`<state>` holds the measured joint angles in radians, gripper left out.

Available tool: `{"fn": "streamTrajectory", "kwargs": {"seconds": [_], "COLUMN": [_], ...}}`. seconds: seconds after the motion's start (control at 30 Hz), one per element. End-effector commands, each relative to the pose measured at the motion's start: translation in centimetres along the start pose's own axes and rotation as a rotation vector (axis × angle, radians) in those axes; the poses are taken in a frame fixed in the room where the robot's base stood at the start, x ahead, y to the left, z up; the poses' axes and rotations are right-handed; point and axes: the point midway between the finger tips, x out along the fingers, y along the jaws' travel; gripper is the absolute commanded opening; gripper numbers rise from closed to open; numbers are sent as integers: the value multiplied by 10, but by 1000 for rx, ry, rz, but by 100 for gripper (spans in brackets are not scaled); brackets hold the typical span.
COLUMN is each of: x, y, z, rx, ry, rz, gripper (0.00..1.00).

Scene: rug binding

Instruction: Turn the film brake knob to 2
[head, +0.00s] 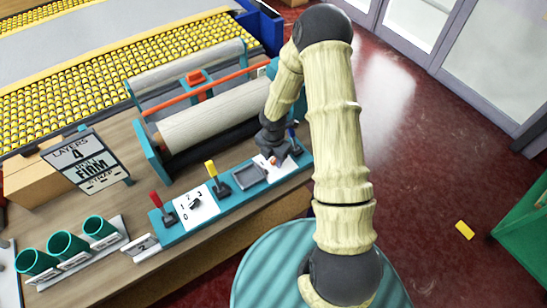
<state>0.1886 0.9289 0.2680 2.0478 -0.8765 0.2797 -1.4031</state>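A numbered dial (196,204) with a white plate and a small black knob sits on the teal control strip, between a red lever and a yellow lever. The digits 0, 1, 2 and 3 are around it; the knob's pointer is too small to read. My gripper (272,150) is low over the right part of the strip, at a second white plate (270,162), well to the right of the numbered dial. A small dark and reddish part shows on that plate beneath my fingers. The fingers are too small and dark to show whether they are open or touching it.
The teal strip (235,205) also bears a red lever (157,200), a yellow lever (212,171), a dark tray (250,176) and a blue lever (293,135). Behind are a roll stand (215,115) and a sign (86,162). Teal cups (68,245) stand at left.

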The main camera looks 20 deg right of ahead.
Motion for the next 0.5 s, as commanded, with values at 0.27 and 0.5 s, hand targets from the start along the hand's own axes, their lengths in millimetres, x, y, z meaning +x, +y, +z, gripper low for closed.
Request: {"fn": "streamTrajectory", "kwargs": {"seconds": [0.27, 0.5], "x": [0, 0], "y": [0, 0], "z": [0, 0], "rx": [0, 9], "ry": [0, 0], "rz": [0, 0], "gripper": [0, 0]}}
